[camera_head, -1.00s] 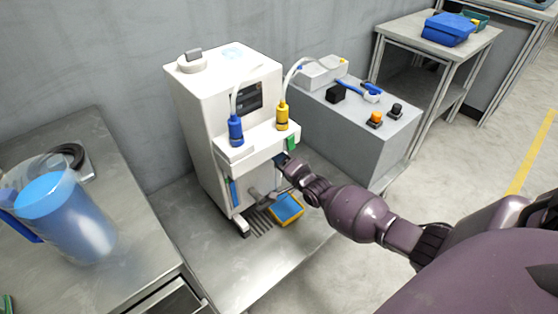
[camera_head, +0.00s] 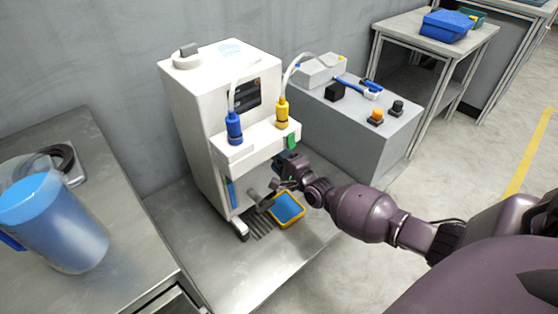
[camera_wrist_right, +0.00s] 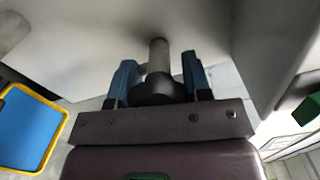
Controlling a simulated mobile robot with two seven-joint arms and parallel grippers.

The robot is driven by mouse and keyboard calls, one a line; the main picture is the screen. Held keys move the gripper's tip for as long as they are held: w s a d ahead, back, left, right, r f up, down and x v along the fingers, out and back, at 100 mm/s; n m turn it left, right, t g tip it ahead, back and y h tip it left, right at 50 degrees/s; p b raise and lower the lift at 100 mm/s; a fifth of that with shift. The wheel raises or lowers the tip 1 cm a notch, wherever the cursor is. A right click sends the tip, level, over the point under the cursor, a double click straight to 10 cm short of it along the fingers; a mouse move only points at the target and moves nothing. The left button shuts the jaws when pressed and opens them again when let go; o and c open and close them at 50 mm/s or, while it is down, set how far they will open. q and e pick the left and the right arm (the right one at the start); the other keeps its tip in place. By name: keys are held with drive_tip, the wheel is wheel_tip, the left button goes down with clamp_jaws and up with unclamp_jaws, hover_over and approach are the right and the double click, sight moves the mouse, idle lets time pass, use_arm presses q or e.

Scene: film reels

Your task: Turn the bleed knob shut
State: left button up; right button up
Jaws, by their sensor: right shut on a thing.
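The white machine (camera_head: 190,110) stands on a low metal bench, with a blue connector (camera_head: 234,128) and a yellow connector (camera_head: 282,114) on its front ledge. My right gripper (camera_head: 281,160) is at the machine's front, just under the ledge. In the right wrist view its blue fingers (camera_wrist_right: 159,82) are on either side of a dark round knob (camera_wrist_right: 157,92) on a grey stem (camera_wrist_right: 158,54), and are shut on it. The head view does not show the knob clearly, as the gripper covers it. My left gripper is not in view.
A yellow-rimmed blue tray (camera_head: 301,210) lies below my right wrist, beside a grey lever-like part (camera_head: 259,198). A green block (camera_head: 291,140) is close above the gripper. A blue-filled jug (camera_head: 55,225) stands on the left table. A grey cabinet (camera_head: 368,145) stands to the right.

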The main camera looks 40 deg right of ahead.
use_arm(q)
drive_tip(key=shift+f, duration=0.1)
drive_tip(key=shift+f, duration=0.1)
use_arm(e)
drive_tip(key=o, duration=0.9)
drive_tip(key=shift+s, duration=0.5)
use_arm(q)
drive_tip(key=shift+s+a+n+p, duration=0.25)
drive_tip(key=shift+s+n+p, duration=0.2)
drive_tip(key=shift+p, duration=0.55)
use_arm(e)
drive_tip(key=shift+s+d, duration=0.2)
drive_tip(key=shift+s, duration=2.3)
drive_tip(key=shift+s+d, duration=0.2)
drive_tip(key=shift+s, duration=2.25)
